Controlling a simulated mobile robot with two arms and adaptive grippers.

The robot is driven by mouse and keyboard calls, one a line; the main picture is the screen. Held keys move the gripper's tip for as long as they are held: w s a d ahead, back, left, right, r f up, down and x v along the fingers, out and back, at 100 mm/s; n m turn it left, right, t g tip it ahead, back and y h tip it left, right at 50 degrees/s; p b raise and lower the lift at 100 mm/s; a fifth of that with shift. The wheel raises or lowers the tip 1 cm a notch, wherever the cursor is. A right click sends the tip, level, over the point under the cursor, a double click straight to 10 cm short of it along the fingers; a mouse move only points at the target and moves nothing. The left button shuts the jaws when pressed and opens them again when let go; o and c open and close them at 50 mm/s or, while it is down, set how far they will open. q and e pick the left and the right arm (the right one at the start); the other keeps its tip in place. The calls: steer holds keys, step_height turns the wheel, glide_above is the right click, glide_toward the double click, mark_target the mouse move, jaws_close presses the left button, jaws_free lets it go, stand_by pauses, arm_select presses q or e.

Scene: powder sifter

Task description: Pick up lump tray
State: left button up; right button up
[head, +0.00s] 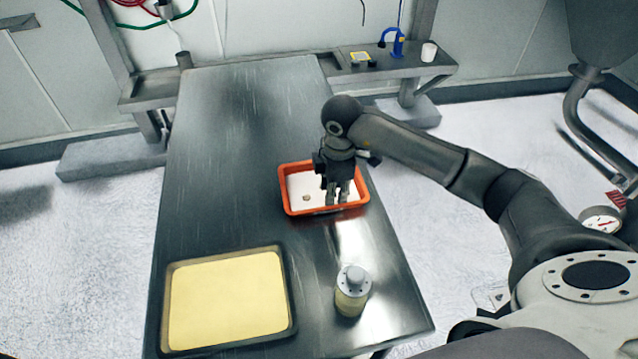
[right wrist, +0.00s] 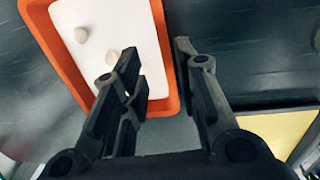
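The lump tray is an orange tray (head: 297,209) with a white floor, on the metal table right of its middle. In the right wrist view the tray (right wrist: 160,30) shows small pale lumps (right wrist: 81,35) on the white floor. My right gripper (head: 338,196) points down at the tray's near right part. In the right wrist view the gripper (right wrist: 157,58) is open, its fingers apart on either side of the tray's wall: one over the inside, one outside. I cannot tell how far down the fingertips reach. My left gripper is not in view.
A dark-rimmed tray of yellow powder (head: 228,300) lies at the table's near left. A capped bottle (head: 352,290) stands near the right edge. The far half of the metal table (head: 245,110) is clear. A side bench behind holds a blue item (head: 396,43) and a white cup (head: 428,53).

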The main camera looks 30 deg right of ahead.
steer(key=shift+s+f, duration=0.1)
steer(key=shift+f, duration=1.05)
steer(key=f+p, duration=0.1)
steer(key=f, duration=0.2)
steer(key=w+f+p, duration=0.1)
steer(key=shift+a+f+p, duration=0.15)
steer(key=shift+a+p, duration=0.1)
steer(key=shift+p, duration=0.05)
steer(key=shift+f, duration=0.4)
steer(key=shift+c, duration=0.2)
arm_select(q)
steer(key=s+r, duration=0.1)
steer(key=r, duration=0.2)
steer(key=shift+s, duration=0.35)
arm_select(e)
jaws_close()
